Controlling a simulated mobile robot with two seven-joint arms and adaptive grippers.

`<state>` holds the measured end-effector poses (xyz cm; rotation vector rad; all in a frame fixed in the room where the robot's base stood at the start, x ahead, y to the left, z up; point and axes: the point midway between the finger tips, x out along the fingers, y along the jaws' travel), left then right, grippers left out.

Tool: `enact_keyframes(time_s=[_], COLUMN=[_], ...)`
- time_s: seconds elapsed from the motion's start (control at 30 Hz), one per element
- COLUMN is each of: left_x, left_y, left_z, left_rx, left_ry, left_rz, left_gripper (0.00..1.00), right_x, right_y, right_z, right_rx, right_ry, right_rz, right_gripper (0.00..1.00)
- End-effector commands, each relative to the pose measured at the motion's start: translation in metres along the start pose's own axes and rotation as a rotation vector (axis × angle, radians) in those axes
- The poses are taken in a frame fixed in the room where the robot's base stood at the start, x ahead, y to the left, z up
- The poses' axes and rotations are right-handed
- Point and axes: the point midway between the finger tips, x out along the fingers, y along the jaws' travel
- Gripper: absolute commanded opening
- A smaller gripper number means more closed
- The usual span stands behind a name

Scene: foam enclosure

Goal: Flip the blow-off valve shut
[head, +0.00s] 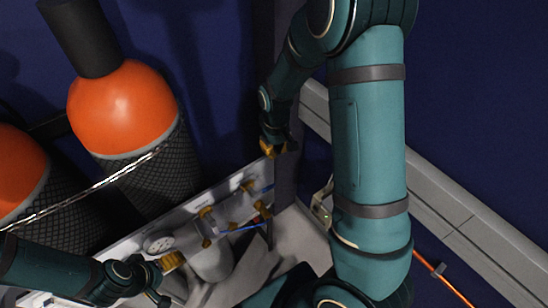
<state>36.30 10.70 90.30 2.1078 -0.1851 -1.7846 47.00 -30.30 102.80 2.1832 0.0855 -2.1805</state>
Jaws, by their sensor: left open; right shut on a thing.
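A pale panel (128,247) slants across the lower middle of the head view, with brass fittings (207,214), a round gauge (158,244) and a blue lever or rod (243,227). I cannot tell which fitting is the blow-off valve. My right gripper (278,149) is at the panel's upper right end. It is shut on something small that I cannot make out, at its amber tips. My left gripper (166,279) is open at the panel's lower left, close to the gauge. Whether it touches the panel is unclear.
Two orange-topped cylinders in black mesh (122,105) stand at the left behind a pale cable or chain (95,190). A grey rail (455,220) and an orange hose (440,272) lie at the right. Grey cloth-like folds (240,274) lie below the panel. My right arm covers the centre right.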

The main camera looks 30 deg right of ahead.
Motion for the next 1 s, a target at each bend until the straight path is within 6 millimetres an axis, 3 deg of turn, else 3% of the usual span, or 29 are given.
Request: enact_keyframes(time_s=[0.37, 0.47, 0.57, 0.6, 0.8, 0.9, 1.0], left_x=[0.000, 0.002, 0.010, 0.015, 0.045, 0.064, 0.080], left_y=[0.000, -0.001, -0.003, -0.005, -0.015, -0.022, -0.028], left_z=[0.000, 0.000, 0.002, 0.003, 0.008, 0.012, 0.016], left_rx=[0.000, 0.000, 0.001, 0.001, 0.003, 0.003, 0.004], left_ry=[0.000, 0.000, -0.001, -0.002, -0.007, -0.011, -0.016], left_rz=[0.000, 0.000, -0.001, -0.001, -0.005, -0.008, -0.010], left_gripper=[0.88, 0.52, 0.17, 0.03, 0.00, 0.00, 0.00], right_x=[-0.004, 0.004, 0.036, 0.056, 0.159, 0.194, 0.213], right_y=[0.001, -0.004, -0.023, -0.036, -0.122, -0.161, -0.189], right_z=[0.000, 0.002, 0.007, 0.012, 0.055, 0.075, 0.088], right_rx=[-0.001, 0.000, 0.007, 0.015, 0.107, 0.162, 0.205], right_ry=[0.000, -0.001, 0.007, 0.014, 0.059, 0.092, 0.123], right_rz=[0.000, -0.006, -0.037, -0.057, -0.201, -0.264, -0.309], right_gripper=[0.00, 0.00, 0.00, 0.00, 0.00, 0.00, 0.00])
